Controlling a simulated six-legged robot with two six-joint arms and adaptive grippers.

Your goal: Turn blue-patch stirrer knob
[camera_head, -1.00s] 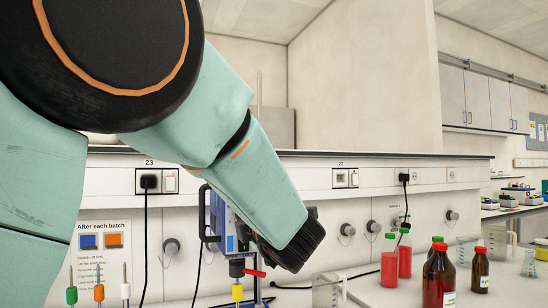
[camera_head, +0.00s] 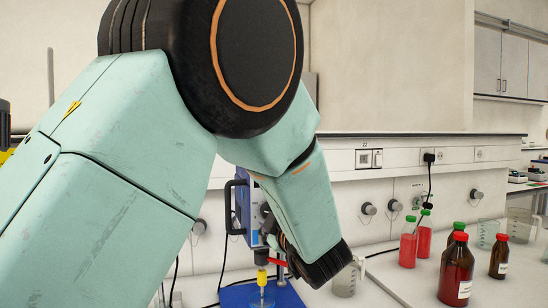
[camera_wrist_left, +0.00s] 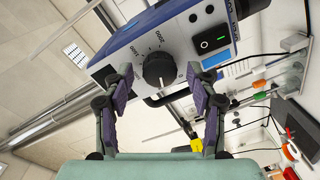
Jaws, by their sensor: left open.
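The stirrer (camera_head: 242,205) stands on the bench behind my left forearm, its blue housing partly hidden. In the left wrist view, its dark round knob (camera_wrist_left: 160,68) sits on a pale panel with printed numbers. My left gripper (camera_wrist_left: 160,76) is open, with one finger on each side of the knob in the picture. I see no clear contact, and the depth gap is hard to tell. In the head view, my forearm hides most of this gripper. My right gripper is not in view.
Below the stirrer are a red lever (camera_head: 273,262), a yellow part (camera_head: 262,277) and a blue base (camera_head: 235,296). A clear beaker (camera_head: 345,281) is close to my wrist. A cable hangs at the wall.

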